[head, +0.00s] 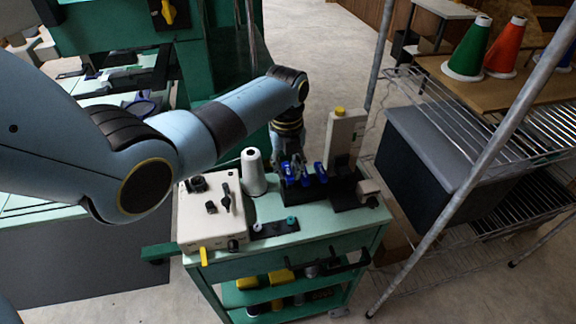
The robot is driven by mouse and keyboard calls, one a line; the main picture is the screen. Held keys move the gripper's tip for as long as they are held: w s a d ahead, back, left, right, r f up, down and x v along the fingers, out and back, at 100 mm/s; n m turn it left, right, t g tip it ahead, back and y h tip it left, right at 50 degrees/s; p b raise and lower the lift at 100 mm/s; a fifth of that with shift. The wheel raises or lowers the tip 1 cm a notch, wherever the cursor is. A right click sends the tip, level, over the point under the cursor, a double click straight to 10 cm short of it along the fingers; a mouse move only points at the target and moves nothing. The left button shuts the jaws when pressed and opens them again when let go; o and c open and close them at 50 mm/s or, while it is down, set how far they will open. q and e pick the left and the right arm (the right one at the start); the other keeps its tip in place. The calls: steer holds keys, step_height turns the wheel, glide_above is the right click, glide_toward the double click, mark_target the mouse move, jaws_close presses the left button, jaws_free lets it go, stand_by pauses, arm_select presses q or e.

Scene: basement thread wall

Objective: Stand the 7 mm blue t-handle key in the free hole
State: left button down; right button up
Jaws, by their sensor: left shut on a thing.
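Several blue t-handle keys (303,176) show close together at a black holder block (304,194) on the green cart top. My left gripper (289,158) reaches down from above at the left part of this group. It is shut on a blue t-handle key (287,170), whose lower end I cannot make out. Another blue key (320,171) stands at the right end of the block. The free hole and the size markings are too small or hidden to tell. My right gripper is not in view.
A white thread cone (254,174) and a cream box with black knobs (212,210) stand left of the block. A tall cream machine (345,140) stands close on the right. A small dark tray (274,229) lies in front. Wire shelving (480,125) is at the right.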

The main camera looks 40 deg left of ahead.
arm_select(q)
steer(key=shift+f, duration=0.25)
steer(key=shift+f+b, duration=0.6)
steer(key=shift+b, duration=0.1)
steer(key=c, duration=1.1)
jaws_free()
steer(key=shift+r, duration=0.15)
step_height(320, 180, up, 12)
steer(key=shift+a+f, duration=0.1)
steer(key=shift+s, duration=0.1)
